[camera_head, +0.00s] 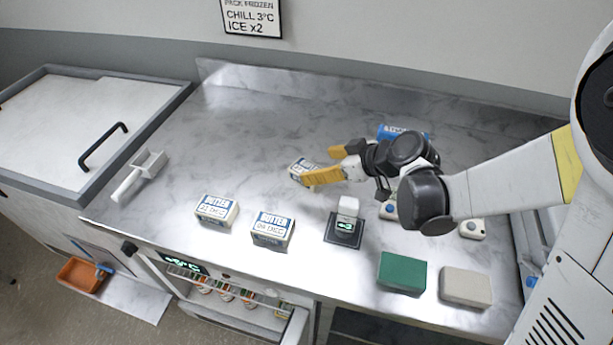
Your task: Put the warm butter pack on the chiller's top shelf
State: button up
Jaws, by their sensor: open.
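Three white butter packs with blue lettering are on the steel counter: a left one (217,210), a middle one (273,230) and a far one (299,170). Their small degree print is too blurred to read surely, so I cannot tell which is warm. My gripper (322,166) is open, its yellow-tipped fingers apart beside the far pack. One finger overlaps that pack in view; I cannot tell whether they touch. The chiller (182,266) is under the counter's front edge, with a green display and a row of jars inside. Its shelves are mostly hidden.
A probe-like device (344,228) with a green display stands right of the middle pack. Green (402,272) and grey (466,287) blocks lie at front right. A blue-labelled item (398,131) is behind my arm. A white scoop (138,177) lies left, beside a lidded chest (80,115).

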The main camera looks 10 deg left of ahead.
aim_at(309, 170)
jog(key=a+f+b, duration=0.1)
jog(key=f, duration=0.1)
jog(key=w+a+f+b, duration=0.1)
jog(key=a+f, duration=0.1)
jog(key=shift+w+a+f+b, duration=0.1)
jog(key=shift+w+f+b, duration=0.1)
jog(key=shift+b, duration=0.1)
jog(key=shift+w+a, duration=0.15)
jog(key=shift+a, duration=0.05)
jog(key=c, duration=1.5)
